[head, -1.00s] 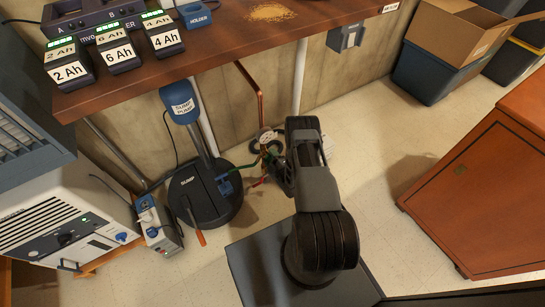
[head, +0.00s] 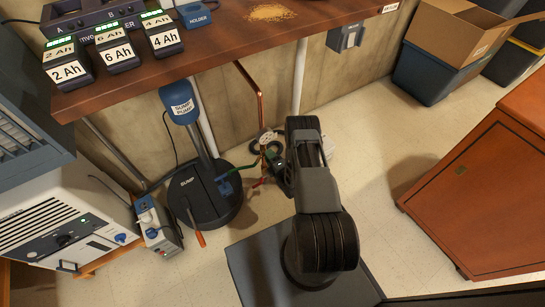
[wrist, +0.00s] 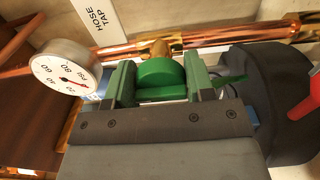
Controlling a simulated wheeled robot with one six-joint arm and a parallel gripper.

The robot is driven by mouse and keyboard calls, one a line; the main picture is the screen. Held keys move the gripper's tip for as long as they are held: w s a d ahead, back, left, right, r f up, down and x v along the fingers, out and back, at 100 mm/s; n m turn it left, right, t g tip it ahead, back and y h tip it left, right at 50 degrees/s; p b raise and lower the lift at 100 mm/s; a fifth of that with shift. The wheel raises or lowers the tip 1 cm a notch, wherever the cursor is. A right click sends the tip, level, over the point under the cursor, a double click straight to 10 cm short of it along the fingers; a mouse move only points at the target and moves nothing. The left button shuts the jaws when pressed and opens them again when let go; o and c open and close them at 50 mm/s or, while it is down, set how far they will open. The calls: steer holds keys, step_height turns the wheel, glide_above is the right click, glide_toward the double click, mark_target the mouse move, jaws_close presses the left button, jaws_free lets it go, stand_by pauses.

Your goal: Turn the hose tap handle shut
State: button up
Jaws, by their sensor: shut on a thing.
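The green hose tap handle (wrist: 160,74) sits in the middle of the wrist view, on a brass fitting of the copper pipe. My gripper (wrist: 160,82) has a green finger on each side of the handle and is shut on it. A white label reading "HOSE TAP" (wrist: 102,25) is behind and to the left. In the head view, my gripper (head: 276,157) is low by the wall, partly behind my arm, and the handle cannot be made out clearly there.
A round pressure gauge (wrist: 66,68) stands close left of my gripper. The copper pipe (wrist: 230,38) runs behind. The black sump (head: 203,198) is left of my arm, under the wooden bench (head: 225,45). An orange cabinet (head: 480,195) stands right, with clear floor between.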

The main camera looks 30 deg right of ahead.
stand_by(0.3)
steer(key=o, duration=0.9)
steer(key=s+p, duration=0.1)
steer(key=s, duration=0.3)
steer(key=s+d+p, duration=0.1)
steer(key=s, duration=0.4)
steer(key=s+p, duration=0.1)
steer(key=s, duration=0.3)
steer(key=shift+s+d, duration=0.3)
steer(key=shift+s, duration=0.05)
